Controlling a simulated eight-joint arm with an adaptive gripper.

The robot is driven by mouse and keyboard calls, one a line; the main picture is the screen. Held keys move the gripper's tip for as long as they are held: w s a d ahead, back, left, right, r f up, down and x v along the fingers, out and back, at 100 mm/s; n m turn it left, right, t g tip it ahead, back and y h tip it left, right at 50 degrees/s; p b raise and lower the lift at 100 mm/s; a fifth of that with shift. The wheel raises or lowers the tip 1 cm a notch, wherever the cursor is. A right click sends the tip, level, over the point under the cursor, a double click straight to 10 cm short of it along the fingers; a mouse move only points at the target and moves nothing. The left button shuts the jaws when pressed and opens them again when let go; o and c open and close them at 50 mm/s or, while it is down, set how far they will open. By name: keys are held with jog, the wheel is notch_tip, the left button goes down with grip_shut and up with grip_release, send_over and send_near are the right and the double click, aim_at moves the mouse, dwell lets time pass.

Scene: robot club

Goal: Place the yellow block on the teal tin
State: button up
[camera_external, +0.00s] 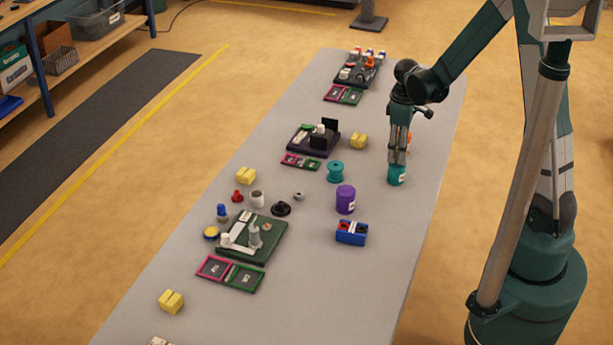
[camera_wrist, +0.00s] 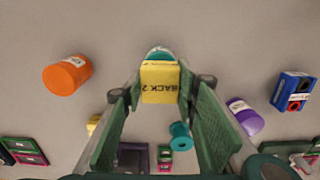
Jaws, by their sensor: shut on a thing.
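The yellow block (camera_wrist: 160,82), with dark lettering on its face, sits between the fingers of my gripper (camera_wrist: 159,90) in the wrist view. The gripper is shut on it. The teal tin (camera_wrist: 160,52) shows just past the block's far edge, mostly hidden by it. In the external view my gripper (camera_external: 397,155) points down directly over the teal tin (camera_external: 396,176) near the table's right side. The fingers hide the held block there. I cannot tell whether block and tin touch.
An orange tin (camera_wrist: 67,76) stands close by. A teal spool (camera_external: 335,172), a purple tin (camera_external: 346,199) and a blue box (camera_external: 351,232) are left of or nearer than the teal tin. Other yellow blocks (camera_external: 359,140) and loaded trays (camera_external: 252,242) lie farther left.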

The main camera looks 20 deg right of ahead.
jog(key=shift+f, duration=0.6)
jog(key=shift+f, duration=0.2)
jog(key=o, duration=0.9)
jog(key=shift+r, duration=0.2)
jog(key=shift+r+p, duration=0.65)
jog(key=shift+r, duration=5.4)
